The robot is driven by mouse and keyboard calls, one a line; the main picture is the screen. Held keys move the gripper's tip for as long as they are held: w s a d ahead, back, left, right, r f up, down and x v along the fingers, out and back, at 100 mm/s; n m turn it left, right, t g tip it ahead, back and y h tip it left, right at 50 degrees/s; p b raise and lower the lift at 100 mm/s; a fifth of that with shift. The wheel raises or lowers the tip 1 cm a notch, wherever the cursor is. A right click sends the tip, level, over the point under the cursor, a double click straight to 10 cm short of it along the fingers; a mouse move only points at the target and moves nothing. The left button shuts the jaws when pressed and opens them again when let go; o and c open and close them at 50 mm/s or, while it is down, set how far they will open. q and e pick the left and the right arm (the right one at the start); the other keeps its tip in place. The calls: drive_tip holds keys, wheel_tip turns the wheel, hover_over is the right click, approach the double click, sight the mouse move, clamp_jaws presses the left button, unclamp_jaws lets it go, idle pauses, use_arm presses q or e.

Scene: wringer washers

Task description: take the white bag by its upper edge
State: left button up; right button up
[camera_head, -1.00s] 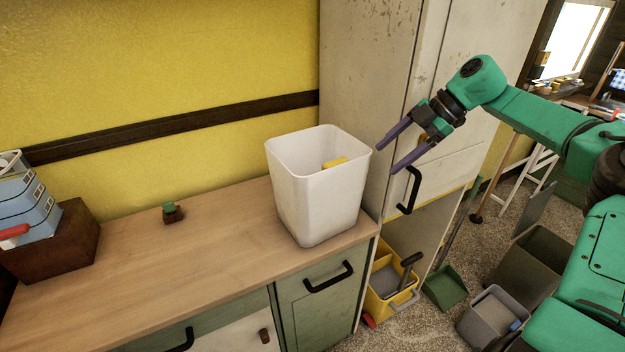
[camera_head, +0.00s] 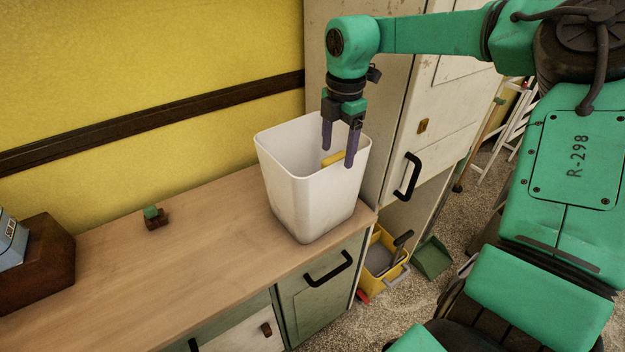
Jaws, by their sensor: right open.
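The white bag shows as a stiff, open-topped white container like a bin (camera_head: 305,205). It stands upright on the wooden counter, close to its right end. The fingers overlap the opening and the rim in the picture. I cannot tell whether they straddle the rim or touch it. My left gripper is not in view.
The wooden counter (camera_head: 180,265) is mostly clear left of the container. A small green-topped brown object (camera_head: 156,218) and a dark brown box (camera_head: 40,265) lie there. A tall worn cabinet (camera_head: 430,120) stands right behind. A yellow bucket (camera_head: 382,262) is on the floor.

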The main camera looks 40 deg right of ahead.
sight(337, 156)
drive_tip(key=f, duration=0.3)
drive_tip(key=shift+w+d+f+p, duration=0.15)
drive_tip(key=shift+w+d+p, duration=0.05)
drive_tip(key=shift+p, duration=0.15)
drive_tip(key=shift+s, duration=0.15)
drive_tip(key=shift+c, duration=0.9)
drive_tip(key=shift+a, duration=0.1)
clamp_jaws()
